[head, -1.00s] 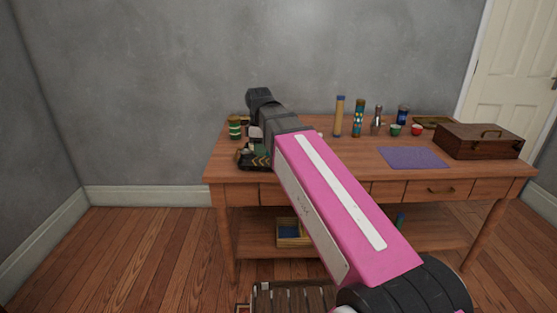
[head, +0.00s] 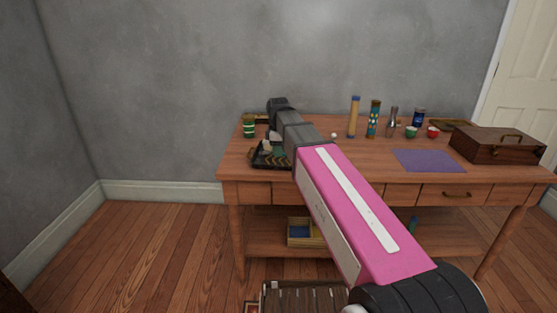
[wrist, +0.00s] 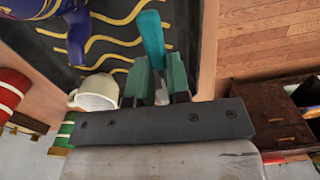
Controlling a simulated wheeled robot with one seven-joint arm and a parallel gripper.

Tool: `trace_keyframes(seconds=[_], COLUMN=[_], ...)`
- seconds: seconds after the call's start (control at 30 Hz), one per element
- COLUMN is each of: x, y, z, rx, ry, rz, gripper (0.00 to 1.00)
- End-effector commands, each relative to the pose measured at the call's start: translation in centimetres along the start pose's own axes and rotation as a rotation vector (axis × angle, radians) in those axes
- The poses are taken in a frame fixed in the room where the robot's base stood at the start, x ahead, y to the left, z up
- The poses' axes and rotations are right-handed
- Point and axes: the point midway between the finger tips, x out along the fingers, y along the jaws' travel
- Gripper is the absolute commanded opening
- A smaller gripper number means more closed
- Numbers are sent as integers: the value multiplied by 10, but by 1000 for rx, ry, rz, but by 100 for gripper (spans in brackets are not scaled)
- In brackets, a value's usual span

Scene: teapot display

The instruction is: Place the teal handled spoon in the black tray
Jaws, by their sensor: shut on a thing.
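The teal handled spoon (wrist: 152,38) is held in my gripper (wrist: 158,78), whose green fingers are shut on it in the wrist view. Its teal handle extends upward in the picture, and its other end is mostly hidden by the fingers. The black tray (wrist: 128,12) with yellow wavy lines lies behind the spoon in the wrist view. I cannot tell whether the spoon touches it. In the head view the tray (head: 258,165) is at the table's left end, partly hidden by my arm, and the spoon cannot be made out.
A cream cup (wrist: 97,93) is close beside my fingers, and a blue vessel (wrist: 78,38) is near it. A green striped jar (head: 249,126) stands behind the tray. Several bottles, a purple mat (head: 430,160) and a wooden box (head: 497,146) occupy the table's right half.

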Motion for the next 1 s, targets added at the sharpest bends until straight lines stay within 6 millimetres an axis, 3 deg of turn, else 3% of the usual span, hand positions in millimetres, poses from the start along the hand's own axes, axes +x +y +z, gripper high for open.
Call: trace_keyframes(seconds=[0.33,0.73,0.77,0.83,1.0], x=[37,42,42,42,42], y=[-1,-1,-1,0,0], z=[0,0,0,0,0], rx=[0,1,1,1,1], ry=[-1,0,0,0,0], rz=[-2,0,0,0,0], gripper=[0,0,20,42,42])
